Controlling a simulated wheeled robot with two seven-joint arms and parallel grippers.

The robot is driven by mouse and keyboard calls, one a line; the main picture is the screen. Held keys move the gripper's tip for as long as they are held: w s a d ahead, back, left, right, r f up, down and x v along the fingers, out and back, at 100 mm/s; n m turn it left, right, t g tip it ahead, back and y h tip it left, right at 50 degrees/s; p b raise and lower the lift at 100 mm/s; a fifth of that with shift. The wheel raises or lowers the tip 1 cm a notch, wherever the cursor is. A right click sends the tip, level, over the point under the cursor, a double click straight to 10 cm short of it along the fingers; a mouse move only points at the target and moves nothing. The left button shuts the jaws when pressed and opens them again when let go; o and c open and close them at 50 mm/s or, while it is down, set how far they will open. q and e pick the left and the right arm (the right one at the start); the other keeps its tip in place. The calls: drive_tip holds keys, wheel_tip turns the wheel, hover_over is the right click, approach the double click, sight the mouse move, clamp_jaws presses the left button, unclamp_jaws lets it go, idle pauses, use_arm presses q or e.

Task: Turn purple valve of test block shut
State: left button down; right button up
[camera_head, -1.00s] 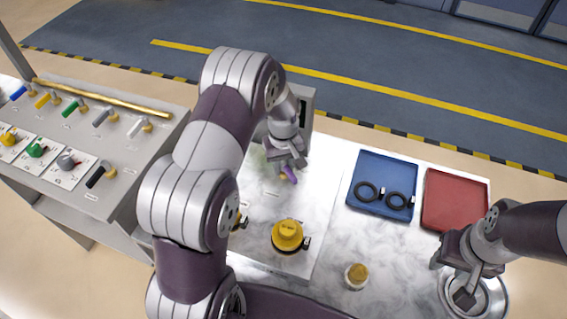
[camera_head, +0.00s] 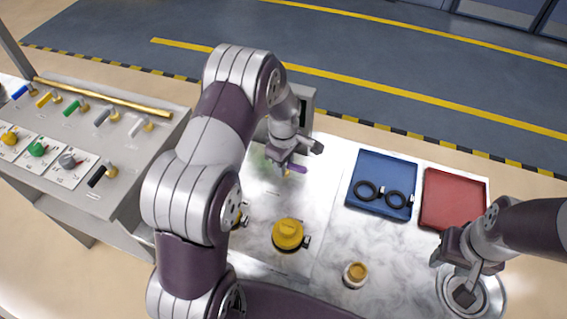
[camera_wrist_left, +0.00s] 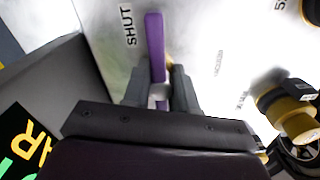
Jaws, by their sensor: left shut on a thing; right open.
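The purple valve (camera_head: 297,168) has a lever handle on the pale test block (camera_head: 262,205). In the left wrist view the purple handle (camera_wrist_left: 155,42) runs up between my fingers, beside the printed word SHUT. My left gripper (camera_head: 287,163) is shut on the handle; it also shows in the left wrist view (camera_wrist_left: 160,92). The fingers hide the handle's lower part, and a little brass shows behind them. My right gripper (camera_head: 468,280) is open and empty, low over a round metal dish (camera_head: 497,302) at the lower right.
A yellow cap (camera_head: 288,234) stands on the block's front part. A small yellow-topped container (camera_head: 355,275) is right of it. A blue tray (camera_head: 372,160) holds two black rings; a red tray (camera_head: 455,190) is empty. A panel with coloured levers (camera_head: 140,185) stands left.

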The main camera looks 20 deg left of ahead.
use_arm(q)
drive_tip(key=shift+w+r, duration=0.1)
drive_tip(key=shift+r, duration=0.05)
idle(0.3)
drive_tip(key=c, duration=0.9)
unclamp_jaws()
drive_tip(key=shift+r, duration=0.2)
wheel_tip(320, 180, up, 12)
drive_tip(key=b, duration=0.2)
drive_tip(key=shift+r, duration=0.15)
